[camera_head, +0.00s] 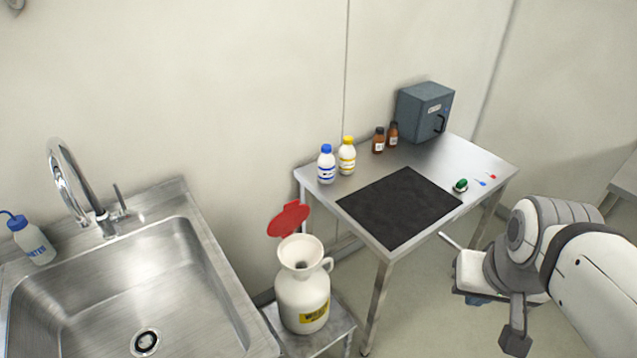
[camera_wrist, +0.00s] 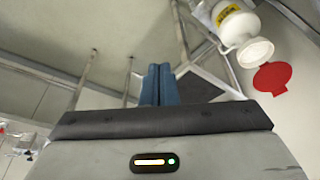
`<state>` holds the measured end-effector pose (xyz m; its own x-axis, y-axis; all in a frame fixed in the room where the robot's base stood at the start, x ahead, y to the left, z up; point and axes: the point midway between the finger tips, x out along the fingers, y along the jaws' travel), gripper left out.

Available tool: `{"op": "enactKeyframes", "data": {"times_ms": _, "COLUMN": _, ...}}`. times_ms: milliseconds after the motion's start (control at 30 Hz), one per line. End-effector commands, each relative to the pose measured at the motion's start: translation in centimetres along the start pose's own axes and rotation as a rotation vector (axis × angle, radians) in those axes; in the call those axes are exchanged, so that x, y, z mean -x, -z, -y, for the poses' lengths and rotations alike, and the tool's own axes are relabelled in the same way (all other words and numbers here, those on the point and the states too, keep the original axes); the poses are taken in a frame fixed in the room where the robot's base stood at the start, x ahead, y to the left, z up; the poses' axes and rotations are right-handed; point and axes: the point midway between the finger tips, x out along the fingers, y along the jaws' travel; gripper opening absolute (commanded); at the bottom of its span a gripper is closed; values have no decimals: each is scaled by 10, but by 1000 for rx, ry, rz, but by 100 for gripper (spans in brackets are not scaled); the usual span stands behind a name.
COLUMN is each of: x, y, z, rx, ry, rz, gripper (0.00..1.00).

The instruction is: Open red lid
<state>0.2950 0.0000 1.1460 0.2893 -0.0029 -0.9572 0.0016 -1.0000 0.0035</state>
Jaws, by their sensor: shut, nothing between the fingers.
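The red lid (camera_head: 288,218) is raised and tilted back at the rear of the white funnel mouth (camera_head: 301,257) of a white jug (camera_head: 302,301), so the mouth is uncovered. The jug has a yellow label and stands upright on a low metal stand. In the wrist view the red lid (camera_wrist: 272,78) is beside the white funnel (camera_wrist: 255,52), at the upper right. My gripper (camera_wrist: 160,72) shows blue fingers together, with nothing between them. It is apart from the jug and lid.
A metal table (camera_head: 462,150) with a black mat (camera_head: 400,207) stands right of the jug. Bottles and a grey-blue box (camera_head: 425,111) are at its back. A steel sink (camera_head: 190,290) is at the left. Floor is open between table and arm.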

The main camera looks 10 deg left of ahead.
Motion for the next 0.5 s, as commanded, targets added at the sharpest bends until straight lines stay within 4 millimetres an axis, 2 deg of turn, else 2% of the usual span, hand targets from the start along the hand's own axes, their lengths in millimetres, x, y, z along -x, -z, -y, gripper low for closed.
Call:
{"op": "enactKeyframes", "data": {"times_ms": 67, "x": -2, "y": 1, "z": 0, "rx": -3, "ry": 0, "rz": -2, "gripper": 0}}
{"op": "enactKeyframes", "data": {"times_ms": 167, "x": -17, "y": 8, "z": 1, "rx": -25, "ry": -5, "rz": -34, "gripper": 0}}
{"op": "enactKeyframes", "data": {"times_ms": 200, "x": -27, "y": 15, "z": 14, "rx": -46, "ry": -8, "rz": -62, "gripper": 0}}
{"op": "enactKeyframes", "data": {"times_ms": 267, "x": -47, "y": 28, "z": 19, "rx": -83, "ry": -7, "rz": -122, "gripper": 0}}
{"op": "enactKeyframes", "data": {"times_ms": 367, "x": -87, "y": 59, "z": 28, "rx": -165, "ry": 18, "rz": -258, "gripper": 0}}
{"op": "enactKeyframes", "data": {"times_ms": 500, "x": -140, "y": 105, "z": 55, "rx": -292, "ry": 134, "rz": -465, "gripper": 0}}
